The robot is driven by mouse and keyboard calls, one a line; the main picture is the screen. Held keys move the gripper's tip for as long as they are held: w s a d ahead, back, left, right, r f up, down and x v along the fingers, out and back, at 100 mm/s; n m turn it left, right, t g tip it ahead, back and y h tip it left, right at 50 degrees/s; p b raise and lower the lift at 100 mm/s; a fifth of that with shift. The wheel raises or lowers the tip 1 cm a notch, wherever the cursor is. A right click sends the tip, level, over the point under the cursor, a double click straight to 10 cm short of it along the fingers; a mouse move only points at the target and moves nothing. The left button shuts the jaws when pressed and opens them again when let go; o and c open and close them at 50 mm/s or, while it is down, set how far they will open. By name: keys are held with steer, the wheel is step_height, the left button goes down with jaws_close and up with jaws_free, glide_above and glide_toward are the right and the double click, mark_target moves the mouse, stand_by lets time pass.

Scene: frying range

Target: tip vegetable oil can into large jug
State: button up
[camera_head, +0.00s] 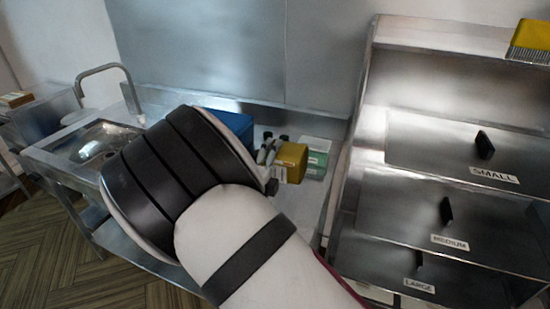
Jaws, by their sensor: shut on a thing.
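A yellow can (292,160), which looks like the vegetable oil can, is above the steel counter, just right of my arm. My gripper (271,150) shows as small dark and grey parts at the can's left side, shut on it. My large arm links hide much of the gripper and the area left of it. The can's spout and any oil flow are too small to tell. A pale shape (281,176) shows below the can, partly hidden. I cannot tell whether it is the large jug.
Green boxes with white labels (316,158) stand right of the can. A blue box (232,122) is behind my arm. A sink (97,142) with a tap is at left. Steel lids labelled SMALL, MEDIUM and LARGE (440,215) fill the right. A yellow brush (530,40) lies on the upper shelf.

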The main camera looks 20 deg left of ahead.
mark_target(258, 151)
steer(key=shift+a+n, duration=0.15)
steer(key=shift+n, duration=0.55)
steer(key=shift+a+r+n+p, duration=0.2)
steer(key=shift+r+n+p, duration=0.2)
steer(key=shift+n, duration=0.3)
steer(key=shift+a+r+n+p, duration=0.15)
steer(key=shift+r+n+p, duration=0.25)
steer(key=shift+n, duration=0.3)
steer(key=n, duration=0.1)
steer(key=a+r+n, duration=0.1)
steer(key=shift+a+n+p, duration=0.1)
steer(key=shift+n+p, duration=0.25)
steer(key=shift+n, duration=0.05)
steer(key=n, duration=0.1)
steer(key=a+n, duration=0.1)
steer(key=shift+a+r+n, duration=0.1)
steer(key=shift+r+n, duration=0.2)
steer(key=shift+r, duration=0.05)
steer(key=shift+w+a+r+n+p, duration=0.15)
steer(key=shift+a+n, duration=0.25)
steer(key=shift+n, duration=0.35)
steer(key=shift+a+r+n+p, duration=0.15)
steer(key=shift+a+n, duration=0.25)
steer(key=shift+n, duration=0.35)
